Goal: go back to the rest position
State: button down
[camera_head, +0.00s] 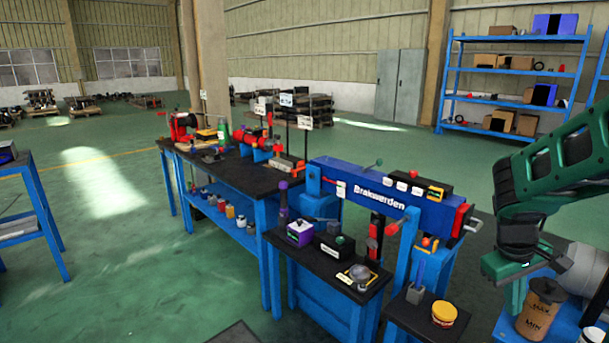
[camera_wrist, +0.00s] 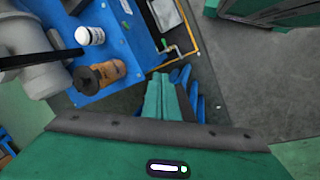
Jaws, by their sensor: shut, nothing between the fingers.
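My green arm comes in from the right edge in the head view. My gripper (camera_head: 515,294) hangs at its end, pointing down, just left of a brown can (camera_head: 541,308). In the wrist view the green fingers of my gripper (camera_wrist: 165,80) are together, with nothing held between them. The brown can (camera_wrist: 108,72) also shows there, left of the fingers and apart from them. Whether the gripper touches anything below is not clear.
A blue stand (camera_head: 570,322) bears the can at lower right. A small black-topped table (camera_head: 412,318) holds a yellow tin (camera_head: 444,313). A blue crane beam (camera_head: 385,205) stands behind. Open green floor (camera_head: 120,250) lies to the left. A white bottle (camera_wrist: 90,36) shows in the wrist view.

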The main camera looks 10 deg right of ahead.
jog(key=s+a+r+m+y, duration=0.3)
jog(key=s+a+m, duration=0.3)
jog(key=s, duration=0.9)
jog(key=a+r, duration=0.1)
jog(key=a, duration=0.2)
jog(key=shift+a+m+y, duration=0.4)
jog(key=shift+w+r, duration=0.1)
jog(key=shift+w+f, duration=0.25)
jog(key=shift+w, duration=0.4)
dwell(1.0)
